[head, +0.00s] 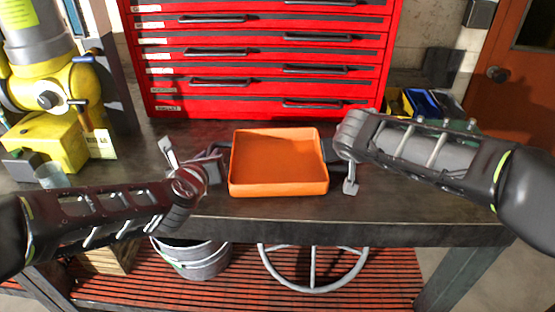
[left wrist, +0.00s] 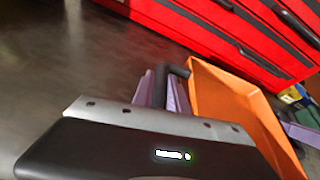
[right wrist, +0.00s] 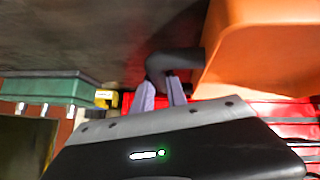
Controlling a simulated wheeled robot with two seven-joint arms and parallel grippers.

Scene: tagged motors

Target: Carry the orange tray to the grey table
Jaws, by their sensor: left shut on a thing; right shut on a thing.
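The orange tray (head: 279,188) is empty and level, over the front part of a dark workbench; I cannot tell if it touches the top. My left gripper (head: 218,162) is at its left side, shut on a black handle (left wrist: 180,70) in the left wrist view, with the tray wall (left wrist: 235,105) beside it. My right gripper (head: 332,155) is at its right side, shut on the other black handle (right wrist: 178,62), next to the tray (right wrist: 265,55) in the right wrist view. I cannot make out a separate grey table.
The dark workbench (head: 400,215) has a red drawer cabinet (head: 265,60) behind the tray. A yellow machine (head: 50,100) stands at the left. Small yellow and blue bins (head: 422,103) are at the back right. A metal bucket (head: 195,260) and a wheel (head: 312,285) are below.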

